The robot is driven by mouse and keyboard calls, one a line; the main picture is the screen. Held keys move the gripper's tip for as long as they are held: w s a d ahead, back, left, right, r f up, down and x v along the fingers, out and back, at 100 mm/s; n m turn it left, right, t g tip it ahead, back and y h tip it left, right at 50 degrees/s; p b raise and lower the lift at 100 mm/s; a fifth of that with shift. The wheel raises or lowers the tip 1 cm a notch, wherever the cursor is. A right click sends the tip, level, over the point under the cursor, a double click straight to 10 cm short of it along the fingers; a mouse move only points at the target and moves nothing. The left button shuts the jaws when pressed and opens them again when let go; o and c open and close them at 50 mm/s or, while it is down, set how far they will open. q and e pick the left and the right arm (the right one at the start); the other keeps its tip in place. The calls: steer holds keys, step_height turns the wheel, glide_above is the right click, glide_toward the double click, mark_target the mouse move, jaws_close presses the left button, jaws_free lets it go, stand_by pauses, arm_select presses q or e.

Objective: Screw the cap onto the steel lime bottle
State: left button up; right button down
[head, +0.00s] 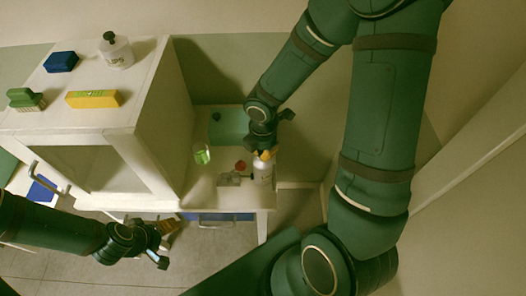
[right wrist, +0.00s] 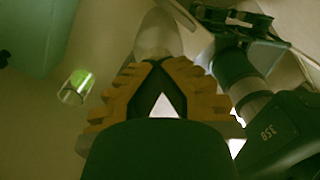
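A pale bottle (head: 263,172) stands upright at the right end of the low white counter. My right gripper (head: 264,154) is directly above it, pointing down at its top. In the right wrist view the orange fingertips (right wrist: 150,64) come together, with the pale rounded shape of the bottle (right wrist: 157,36) just beyond them. Whether a cap is between the tips is hidden. A small red round piece (head: 240,165) lies left of the bottle; I cannot tell whether it is a cap. My left gripper (head: 166,246) is low at the left, in front of the cabinet, fingers apart and empty.
A glass with green liquid (head: 202,154) stands left of the bottle, with small grey pieces (head: 229,179) between. A teal box (head: 229,125) is behind.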

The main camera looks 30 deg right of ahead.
steer(key=m+b, duration=0.2)
steer(key=m, duration=0.2)
steer(key=shift+f, duration=0.15)
steer(key=c, duration=1.7)
jaws_free()
steer(key=m+b, duration=0.3)
steer(key=m, duration=0.2)
arm_select(q)
steer(key=f, duration=0.5)
steer(key=shift+s+d+f, duration=0.2)
steer(key=shift+s+f, duration=0.15)
steer(key=shift+s, duration=0.05)
arm_select(e)
steer(key=o, duration=1.1)
step_height(320, 180, up, 7)
steer(key=p, duration=0.6)
arm_select(q)
step_height(320, 180, up, 6)
